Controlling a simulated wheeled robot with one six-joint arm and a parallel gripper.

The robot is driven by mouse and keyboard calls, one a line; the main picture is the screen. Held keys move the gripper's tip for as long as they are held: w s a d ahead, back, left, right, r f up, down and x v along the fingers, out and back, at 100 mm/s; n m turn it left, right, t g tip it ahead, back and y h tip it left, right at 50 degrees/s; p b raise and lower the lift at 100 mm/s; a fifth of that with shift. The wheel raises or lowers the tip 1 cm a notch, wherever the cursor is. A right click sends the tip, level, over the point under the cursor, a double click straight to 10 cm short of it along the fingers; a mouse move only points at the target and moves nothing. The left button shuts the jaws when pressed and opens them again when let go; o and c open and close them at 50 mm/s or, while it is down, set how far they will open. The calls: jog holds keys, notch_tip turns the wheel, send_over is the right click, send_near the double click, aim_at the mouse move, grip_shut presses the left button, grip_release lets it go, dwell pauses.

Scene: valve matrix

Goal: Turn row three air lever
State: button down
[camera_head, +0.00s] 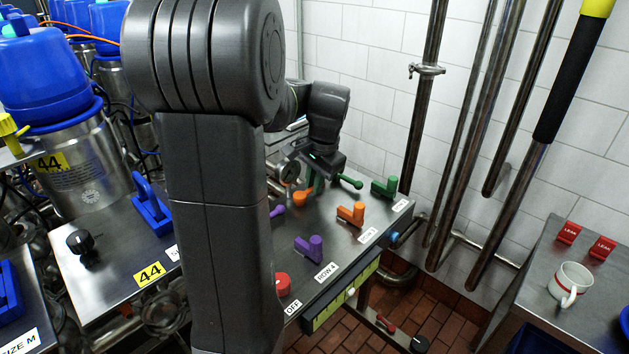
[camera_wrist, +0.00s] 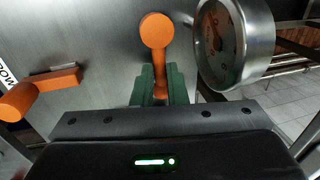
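In the head view, a steel panel carries rows of coloured levers. The row with the orange front lever (camera_head: 351,214) also holds a second orange lever (camera_head: 302,198) farther back. My gripper (camera_head: 316,184) is low over the panel at that rear orange lever. In the wrist view, this lever's round knob (camera_wrist: 156,30) stands beyond my green fingers, and its stem runs down between them. My gripper (camera_wrist: 161,85) looks shut on the stem, with a finger close on each side. The front orange lever (camera_wrist: 40,92) is at the left. The lever's base is hidden.
A round gauge (camera_wrist: 230,45) stands close right of my fingers in the wrist view. Purple levers (camera_head: 309,248) and green levers (camera_head: 385,186) flank the orange row. A red knob (camera_head: 282,284) is nearer. Pipes stand behind; a mug (camera_head: 569,281) is on the right bench.

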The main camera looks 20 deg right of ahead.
jog(key=shift+s, duration=0.1)
dwell(0.3)
jog(key=m, duration=0.2)
jog(key=s+m, duration=0.1)
jog(key=shift+s+m+h+p, duration=0.15)
jog(key=shift+m+h+p, duration=0.15)
jog(key=shift+m+p, duration=0.1)
jog(key=m, duration=0.1)
jog(key=s+m, duration=0.1)
jog(key=m, duration=0.1)
jog(key=s+m+h, duration=0.1)
jog(key=m, duration=0.1)
jog(key=shift+a, duration=0.25)
jog(key=m, duration=0.2)
jog(key=s+a+m+b, duration=0.1)
jog(key=m+h, duration=0.1)
jog(key=m, duration=0.1)
jog(key=shift+s+a+m+g, duration=0.15)
jog(key=shift+m+g, duration=0.15)
jog(key=shift+s+a+m+g+b, duration=0.15)
jog(key=shift+a+m+b, duration=0.2)
jog(key=shift+m, duration=0.5)
jog(key=shift+s+a+m+g+b, duration=0.15)
jog(key=shift+a+m+b, duration=0.15)
jog(key=shift+m, duration=0.55)
jog(key=c, duration=1.7)
grip_release()
